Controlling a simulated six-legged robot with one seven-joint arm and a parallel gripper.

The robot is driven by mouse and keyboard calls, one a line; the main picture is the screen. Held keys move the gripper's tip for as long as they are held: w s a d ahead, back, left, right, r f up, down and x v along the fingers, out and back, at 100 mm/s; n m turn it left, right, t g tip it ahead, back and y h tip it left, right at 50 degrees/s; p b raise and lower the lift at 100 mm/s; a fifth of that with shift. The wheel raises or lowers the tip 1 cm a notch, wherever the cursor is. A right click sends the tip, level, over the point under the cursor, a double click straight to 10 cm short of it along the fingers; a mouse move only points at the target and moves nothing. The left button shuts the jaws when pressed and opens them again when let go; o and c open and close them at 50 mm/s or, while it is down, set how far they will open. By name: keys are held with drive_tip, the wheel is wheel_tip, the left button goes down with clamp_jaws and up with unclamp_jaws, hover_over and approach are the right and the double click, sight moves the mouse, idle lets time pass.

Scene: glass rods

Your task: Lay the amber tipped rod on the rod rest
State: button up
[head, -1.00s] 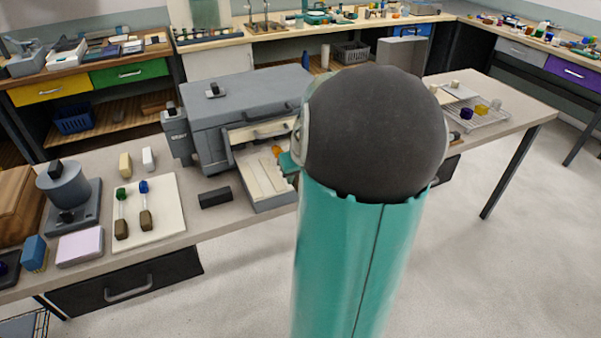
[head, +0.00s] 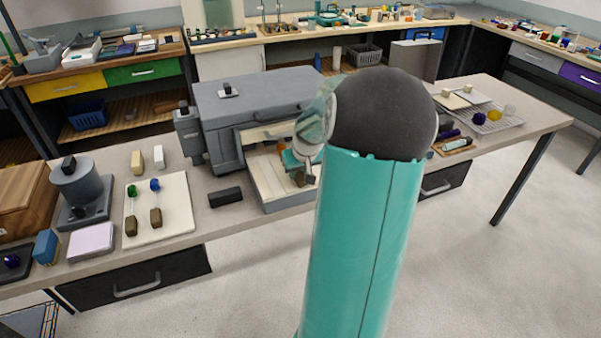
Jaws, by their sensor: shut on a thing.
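My gripper (head: 297,172) is at the open front of the grey oven-like box, over its pale pull-out shelf (head: 262,180), partly hidden by my arm. It is shut on what seems to be the amber tipped rod; a small orange spot (head: 282,146) and a brown piece (head: 297,179) show beside the fingers. Most of the rod is hidden or too small to make out. A pale board (head: 175,222) at the left carries two rods, one with a green tip (head: 131,191) and one with a blue tip (head: 155,186). I cannot tell which thing is the rod rest.
The grey box (head: 255,95) stands behind the shelf. A black block (head: 225,197) lies left of the shelf. A grey device (head: 80,190) and a lilac block (head: 90,242) are further left. A wire rack (head: 497,124) with coloured pieces stands at the right.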

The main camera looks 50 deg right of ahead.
drive_tip(key=shift+f, duration=0.2)
idle(0.6)
drive_tip(key=o, duration=1.1)
drive_tip(key=v, duration=1.3)
drive_tip(key=shift+s+r, duration=0.15)
drive_tip(key=shift+r, duration=0.25)
